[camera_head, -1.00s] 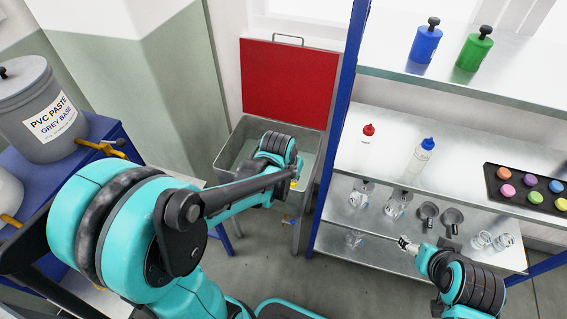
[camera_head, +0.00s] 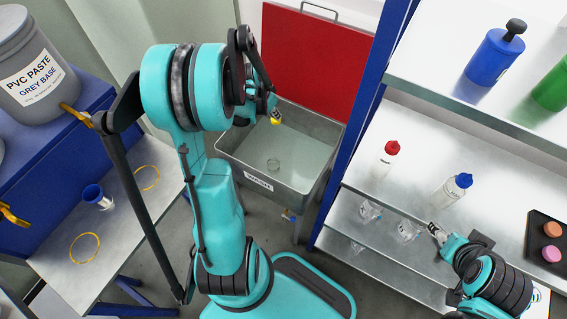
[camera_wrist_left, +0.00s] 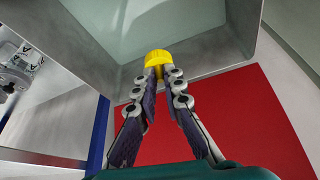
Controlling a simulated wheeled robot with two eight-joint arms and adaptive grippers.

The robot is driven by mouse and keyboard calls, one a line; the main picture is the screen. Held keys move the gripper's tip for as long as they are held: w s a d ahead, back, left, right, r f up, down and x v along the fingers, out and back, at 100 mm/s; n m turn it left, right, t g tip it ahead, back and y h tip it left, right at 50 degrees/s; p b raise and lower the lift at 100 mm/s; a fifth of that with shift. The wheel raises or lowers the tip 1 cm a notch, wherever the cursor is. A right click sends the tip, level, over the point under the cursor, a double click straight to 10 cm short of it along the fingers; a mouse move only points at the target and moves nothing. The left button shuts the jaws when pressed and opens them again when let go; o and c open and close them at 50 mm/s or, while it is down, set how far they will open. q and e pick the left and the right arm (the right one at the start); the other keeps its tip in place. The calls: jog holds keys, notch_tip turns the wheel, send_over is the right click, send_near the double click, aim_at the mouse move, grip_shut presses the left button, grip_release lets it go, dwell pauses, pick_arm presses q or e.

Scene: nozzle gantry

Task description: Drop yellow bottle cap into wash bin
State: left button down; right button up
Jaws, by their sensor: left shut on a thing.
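The yellow bottle cap (camera_head: 276,118) is pinched between the fingertips of my left gripper (camera_head: 272,108). In the left wrist view the cap (camera_wrist_left: 157,58) sits at the tips of the shut fingers (camera_wrist_left: 161,72), in front of the bin's interior and wall. The grey metal wash bin (camera_head: 296,200) has a WASH label on its front. In the head view the cap appears over the bin's back left part; its exact height is unclear. My right gripper (camera_head: 436,231) is by the lower shelves at right, too small to read its fingers.
A red panel (camera_head: 318,62) stands behind the bin. A blue shelf post (camera_head: 362,120) rises right of it. The shelf holds a red-capped bottle (camera_head: 385,160) and a blue-capped bottle (camera_head: 452,190).

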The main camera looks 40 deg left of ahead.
aim_at(274, 120)
pick_arm(q)
jog(key=shift+f+b, duration=1.15)
jog(key=shift+f, duration=0.85)
jog(key=shift+w, duration=0.1)
jog(key=c, duration=1.6)
grip_release()
jog(key=shift+o, duration=0.2)
jog(key=shift+r, duration=0.1)
jog(key=v, duration=1.2)
